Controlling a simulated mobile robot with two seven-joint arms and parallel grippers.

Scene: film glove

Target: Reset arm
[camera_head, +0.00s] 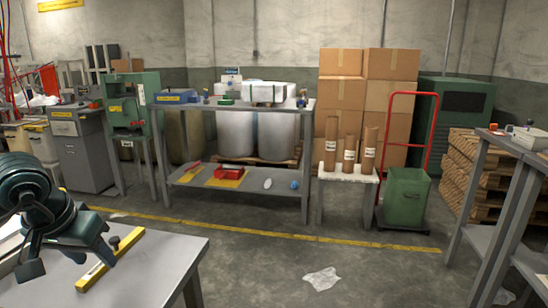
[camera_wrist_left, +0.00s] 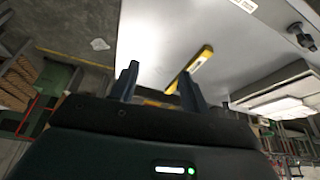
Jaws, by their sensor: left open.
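My left gripper (camera_head: 68,262) is at the lower left of the head view, above the grey table (camera_head: 165,265). Its two fingers are apart with nothing between them; they also show in the left wrist view (camera_wrist_left: 160,76). A yellow bar with a pale label (camera_head: 110,260) lies on the table, just right of the gripper. In the wrist view the yellow bar (camera_wrist_left: 201,58) shows beyond the fingers, close to the right finger; whether they touch cannot be told. My right gripper is in neither view.
A shelf table (camera_head: 240,190) with red and yellow items stands beyond a yellow floor line. A green bin on a red hand truck (camera_head: 404,195), cartons and pallets stand right. Another grey table edges in at right. The middle floor is open, with a crumpled sheet (camera_head: 322,279).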

